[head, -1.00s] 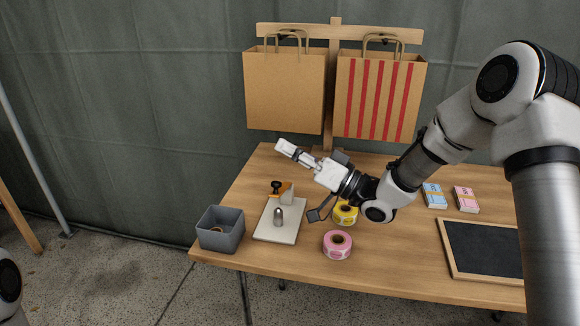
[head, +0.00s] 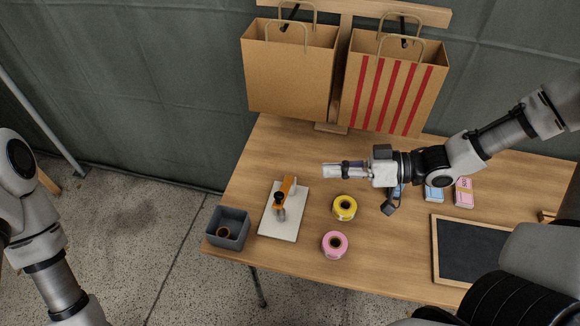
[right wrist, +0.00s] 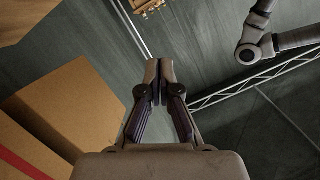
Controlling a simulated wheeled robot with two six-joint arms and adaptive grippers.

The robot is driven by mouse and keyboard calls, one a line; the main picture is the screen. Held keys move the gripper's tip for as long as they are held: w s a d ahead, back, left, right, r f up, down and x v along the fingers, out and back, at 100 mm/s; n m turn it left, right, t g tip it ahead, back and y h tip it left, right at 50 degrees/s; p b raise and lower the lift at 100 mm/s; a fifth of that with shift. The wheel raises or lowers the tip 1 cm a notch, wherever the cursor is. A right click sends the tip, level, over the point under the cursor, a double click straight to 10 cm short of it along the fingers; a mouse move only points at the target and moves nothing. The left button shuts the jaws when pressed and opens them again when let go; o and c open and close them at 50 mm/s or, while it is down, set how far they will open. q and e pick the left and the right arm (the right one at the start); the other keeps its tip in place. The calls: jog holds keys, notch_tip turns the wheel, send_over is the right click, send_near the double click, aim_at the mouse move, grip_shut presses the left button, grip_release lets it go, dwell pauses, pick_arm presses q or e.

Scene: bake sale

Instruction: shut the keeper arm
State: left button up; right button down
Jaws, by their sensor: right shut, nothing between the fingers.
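The orange keeper arm (head: 288,186) stands at the back of a pale board (head: 285,231) in the head view, with a black knob (head: 279,197) at its near end. A metal post (head: 281,214) rises from the board just in front of the knob. I cannot tell whether the arm touches the post. My right gripper (head: 326,171) is to the right of the keeper arm, above the table and apart from it, pointing left. Its fingers are together and empty, also in the right wrist view (right wrist: 157,72). My left gripper is out of view.
A grey bin (head: 227,229) with a ring inside is left of the board. Yellow (head: 345,207) and pink (head: 335,244) rolls stand to its right. Two paper bags (head: 290,70) hang behind. Card stacks (head: 464,193) and a chalkboard (head: 468,250) are at right.

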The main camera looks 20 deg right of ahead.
aim_at(284, 187)
pick_arm(q)
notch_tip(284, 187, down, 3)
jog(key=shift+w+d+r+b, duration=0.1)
jog(key=shift+b, duration=1)
pick_arm(e)
jog(key=w+a+f, duration=0.3)
jog(key=a+f, duration=0.2)
jog(key=a, duration=0.3)
jog(key=shift+a+f, duration=0.3)
jog(key=shift+f, duration=0.05)
jog(key=shift+a, duration=0.1)
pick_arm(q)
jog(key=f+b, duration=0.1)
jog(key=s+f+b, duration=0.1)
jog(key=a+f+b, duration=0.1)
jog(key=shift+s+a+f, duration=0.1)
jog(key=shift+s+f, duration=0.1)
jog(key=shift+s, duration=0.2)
pick_arm(e)
jog(key=s+f, duration=0.1)
jog(key=a+f, duration=0.1)
jog(key=f, duration=0.1)
jog(key=s+f, duration=0.1)
jog(key=shift+s+a+f, duration=0.25)
jog(key=shift+s, duration=0.05)
